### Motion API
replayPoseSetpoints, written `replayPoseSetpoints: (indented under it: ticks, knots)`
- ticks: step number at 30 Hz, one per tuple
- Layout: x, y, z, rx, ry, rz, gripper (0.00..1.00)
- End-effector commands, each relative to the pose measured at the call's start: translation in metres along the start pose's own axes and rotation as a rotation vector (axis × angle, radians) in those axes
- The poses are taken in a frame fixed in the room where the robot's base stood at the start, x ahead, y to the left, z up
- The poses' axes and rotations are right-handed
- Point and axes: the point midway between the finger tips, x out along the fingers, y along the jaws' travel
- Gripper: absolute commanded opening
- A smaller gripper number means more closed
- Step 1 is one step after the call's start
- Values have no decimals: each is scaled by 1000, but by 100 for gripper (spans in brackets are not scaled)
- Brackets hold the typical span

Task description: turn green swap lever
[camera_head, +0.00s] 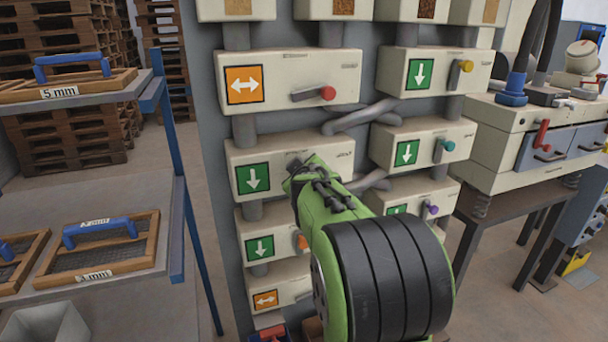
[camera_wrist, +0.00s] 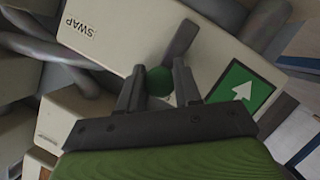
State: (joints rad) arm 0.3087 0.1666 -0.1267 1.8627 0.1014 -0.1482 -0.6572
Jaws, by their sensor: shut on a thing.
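The green swap lever has a round green knob (camera_wrist: 159,82) and a dark arm (camera_wrist: 180,42) on a cream box (camera_wrist: 115,35) marked SWAP. In the wrist view, my gripper (camera_wrist: 156,76) has one finger on each side of the knob and is shut on it. In the head view, the cream box (camera_head: 338,150) carries a green sign (camera_head: 253,180) with a white arrow pointing down. My gripper (camera_head: 303,172) is at the front of this box, right of the sign. My arm hides the lever's knob in the head view.
Above is a box with an orange double-arrow sign (camera_head: 244,84) and a red-knobbed lever (camera_head: 327,92). The right column has yellow (camera_head: 466,66), teal (camera_head: 448,145) and purple (camera_head: 431,209) knobs. Grey pipes (camera_head: 362,117) join the columns. A sieve rack (camera_head: 176,230) stands left.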

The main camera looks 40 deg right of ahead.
Motion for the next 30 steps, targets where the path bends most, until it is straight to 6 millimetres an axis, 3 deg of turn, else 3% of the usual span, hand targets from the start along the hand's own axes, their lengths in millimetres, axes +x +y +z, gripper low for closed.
replayPoseSetpoints:
  ticks: [9,10,15,24,26,30]
  knots:
    - [-1,3,-6,-6,15,9,0]
    - [-1,3,-6,-6,15,9,36]
    - [0,2,-4,-4,12,6,59]
    - [-5,1,-3,-3,8,2,59]
    - [-14,1,-4,-2,9,3,59]
    - [-49,2,-4,-2,12,4,59]
